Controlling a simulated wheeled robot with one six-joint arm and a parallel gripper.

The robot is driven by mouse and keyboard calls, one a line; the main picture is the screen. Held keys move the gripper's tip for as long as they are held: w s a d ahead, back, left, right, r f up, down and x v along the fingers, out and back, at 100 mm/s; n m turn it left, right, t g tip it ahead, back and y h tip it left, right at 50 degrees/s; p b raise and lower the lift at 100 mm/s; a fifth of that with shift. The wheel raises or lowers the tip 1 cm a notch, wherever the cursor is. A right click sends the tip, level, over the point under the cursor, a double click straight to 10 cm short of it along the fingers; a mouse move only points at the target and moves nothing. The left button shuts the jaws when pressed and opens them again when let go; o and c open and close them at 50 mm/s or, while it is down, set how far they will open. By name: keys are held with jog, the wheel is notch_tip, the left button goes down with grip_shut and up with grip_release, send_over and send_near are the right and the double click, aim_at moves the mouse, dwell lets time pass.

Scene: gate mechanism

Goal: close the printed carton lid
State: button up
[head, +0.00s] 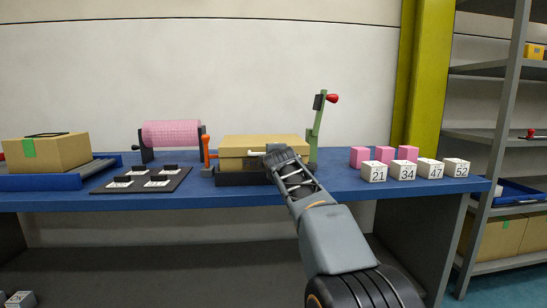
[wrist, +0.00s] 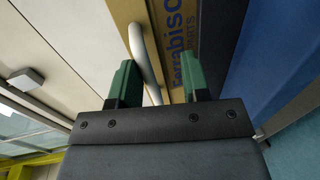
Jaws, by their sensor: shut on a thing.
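The tan carton (head: 240,142) sits on a black base at the middle of the blue bench. Its lid looks roughly level on top; I cannot tell whether it is fully down. A white bar handle (head: 241,153) sticks out at its front. In the wrist view, blue print (wrist: 186,55) runs along the carton face beside the white handle (wrist: 143,55). My gripper (head: 268,154) is at the carton's front. Its green fingers (wrist: 158,78) stand either side of the handle and are shut on it. My gripper hides part of the carton's front.
A green lever with a red knob (head: 332,98) stands right of the carton. Pink blocks and white numbered cubes (head: 402,173) lie right. A black plate (head: 140,180) and another carton (head: 48,153) are further left.

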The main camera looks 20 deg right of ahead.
jog(key=shift+o, duration=0.4)
jog(key=shift+w+d+f, duration=0.15)
jog(key=shift+f, duration=0.4)
jog(key=shift+s+r, duration=0.15)
jog(key=shift+s, duration=0.35)
jog(key=p+v, duration=0.1)
jog(key=v, duration=1.2)
jog(key=shift+a+r, duration=0.3)
jog(key=shift+r, duration=0.05)
jog(key=shift+r+p, duration=0.1)
jog(key=shift+p, duration=0.2)
